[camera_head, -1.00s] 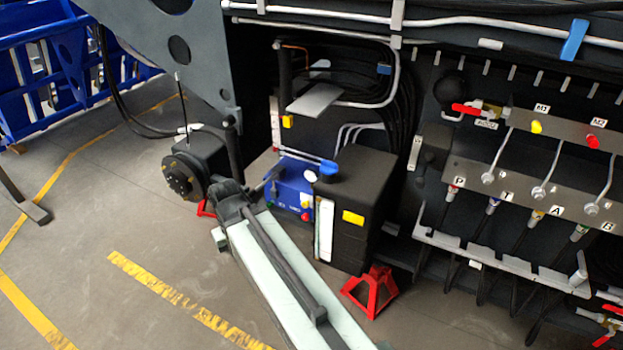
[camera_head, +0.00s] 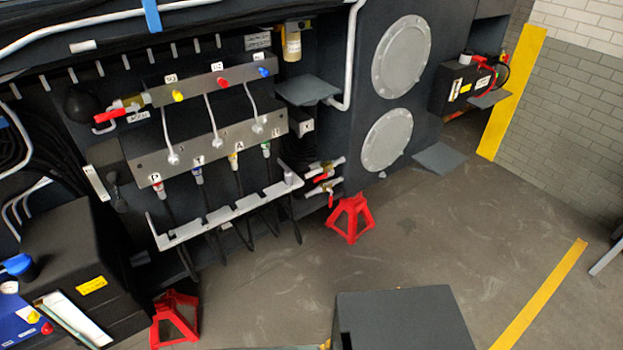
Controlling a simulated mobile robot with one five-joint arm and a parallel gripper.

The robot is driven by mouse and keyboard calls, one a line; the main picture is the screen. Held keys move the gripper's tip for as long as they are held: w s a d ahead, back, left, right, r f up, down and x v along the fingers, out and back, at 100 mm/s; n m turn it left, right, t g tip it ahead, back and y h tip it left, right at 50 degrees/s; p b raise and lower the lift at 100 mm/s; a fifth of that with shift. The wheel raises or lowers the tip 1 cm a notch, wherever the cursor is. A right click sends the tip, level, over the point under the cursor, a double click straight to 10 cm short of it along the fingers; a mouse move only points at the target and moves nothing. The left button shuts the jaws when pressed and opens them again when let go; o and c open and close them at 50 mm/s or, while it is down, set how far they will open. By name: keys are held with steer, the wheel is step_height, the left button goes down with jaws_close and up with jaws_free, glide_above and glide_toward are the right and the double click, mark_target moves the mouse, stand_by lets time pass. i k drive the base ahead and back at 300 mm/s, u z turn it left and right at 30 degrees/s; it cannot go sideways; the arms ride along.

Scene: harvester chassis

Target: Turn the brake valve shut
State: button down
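A valve with a red lever handle (camera_head: 109,117) and a brass body (camera_head: 131,102) sits at the upper left of the hydraulic panel. A small white label (camera_head: 138,117) is just below it; its text is too small to read surely. The lever points left, roughly in line with the valve body. Two more red-handled brass valves, an upper one (camera_head: 324,172) and a lower one (camera_head: 329,190), sit low, right of the hose rack. I cannot tell their labels. My gripper and arm are not in this view.
A grey manifold (camera_head: 205,142) with several hoses and a hose rack (camera_head: 220,213) fill the panel. Red stands, one at left (camera_head: 175,320) and one in the middle (camera_head: 349,218), stand on the floor. The floor at right (camera_head: 490,240) is clear, with a yellow line.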

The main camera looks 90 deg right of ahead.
mark_target(321, 177)
steer(key=z, duration=4.2)
steer(key=k, duration=0.65)
steer(key=u, duration=0.65)
steer(key=i, duration=1)
steer(key=u, duration=0.1)
